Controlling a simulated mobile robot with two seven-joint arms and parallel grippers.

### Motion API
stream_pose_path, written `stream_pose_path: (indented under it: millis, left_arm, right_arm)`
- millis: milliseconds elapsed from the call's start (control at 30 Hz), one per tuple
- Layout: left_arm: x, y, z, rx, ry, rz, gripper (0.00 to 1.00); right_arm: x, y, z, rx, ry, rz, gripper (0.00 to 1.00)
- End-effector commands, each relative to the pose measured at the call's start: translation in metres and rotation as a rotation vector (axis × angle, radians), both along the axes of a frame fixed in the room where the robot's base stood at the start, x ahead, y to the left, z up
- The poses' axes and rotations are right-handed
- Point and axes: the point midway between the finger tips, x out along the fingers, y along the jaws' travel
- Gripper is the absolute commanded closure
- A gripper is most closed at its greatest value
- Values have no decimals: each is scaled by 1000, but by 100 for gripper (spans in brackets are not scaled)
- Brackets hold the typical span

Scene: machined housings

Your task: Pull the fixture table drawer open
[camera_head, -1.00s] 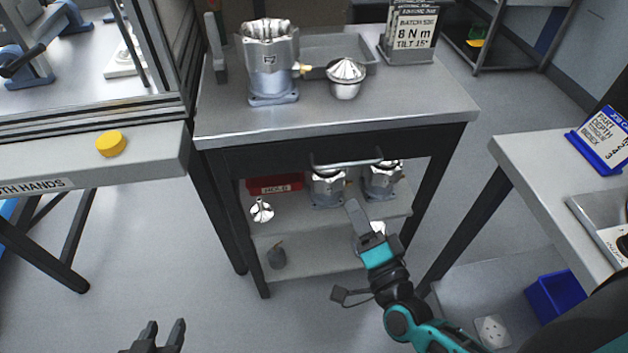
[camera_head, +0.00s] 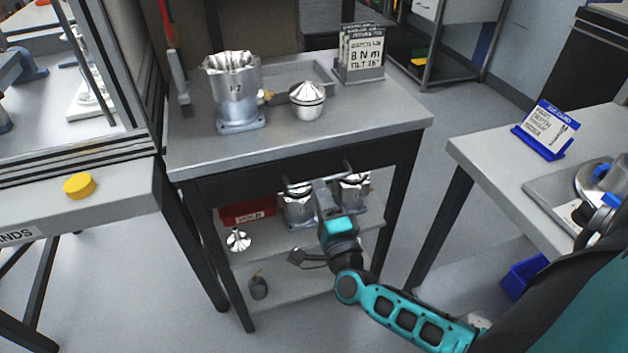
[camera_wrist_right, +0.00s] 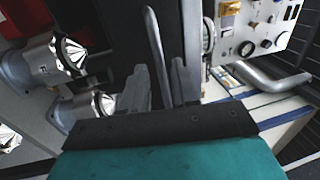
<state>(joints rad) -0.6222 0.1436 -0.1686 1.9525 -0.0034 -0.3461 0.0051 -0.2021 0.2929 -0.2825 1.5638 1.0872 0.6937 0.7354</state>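The fixture table (camera_head: 400,108) has a grey top and black frame. Its dark drawer front (camera_head: 240,183) sits flush under the top, with a grey bar handle (camera_head: 292,181) across it. My right gripper (camera_head: 322,187) is at the middle of the handle and hides part of it. In the right wrist view the handle (camera_wrist_right: 153,35) runs between the two fingers of the gripper (camera_wrist_right: 158,88). The fingers look apart, with gaps beside the bar; contact is not clear. My left gripper is out of view.
On the tabletop stand a machined housing (camera_head: 231,92), a cone-topped metal part (camera_head: 308,99) and a sign (camera_head: 361,54). Below are a red bin (camera_head: 247,213) and more housings (camera_head: 297,207). A bench with a yellow button (camera_head: 79,186) is left; another table (camera_head: 490,150) is right.

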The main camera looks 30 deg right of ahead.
Motion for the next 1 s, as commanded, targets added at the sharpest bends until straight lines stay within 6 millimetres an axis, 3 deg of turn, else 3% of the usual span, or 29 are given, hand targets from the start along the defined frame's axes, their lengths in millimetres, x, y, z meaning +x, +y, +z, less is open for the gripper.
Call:
stream_pose_path:
  millis: [233, 633, 900, 1000]
  left_arm:
    - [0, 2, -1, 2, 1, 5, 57]
    - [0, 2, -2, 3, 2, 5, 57]
    - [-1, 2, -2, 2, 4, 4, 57]
    - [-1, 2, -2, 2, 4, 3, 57]
  right_arm:
    - [32, -7, 6, -1, 0, 1, 71]
    - [37, -9, 7, -2, 2, 2, 72]
    - [37, -9, 7, -2, 2, 2, 98]
    - [37, -9, 7, -2, 2, 2, 100]
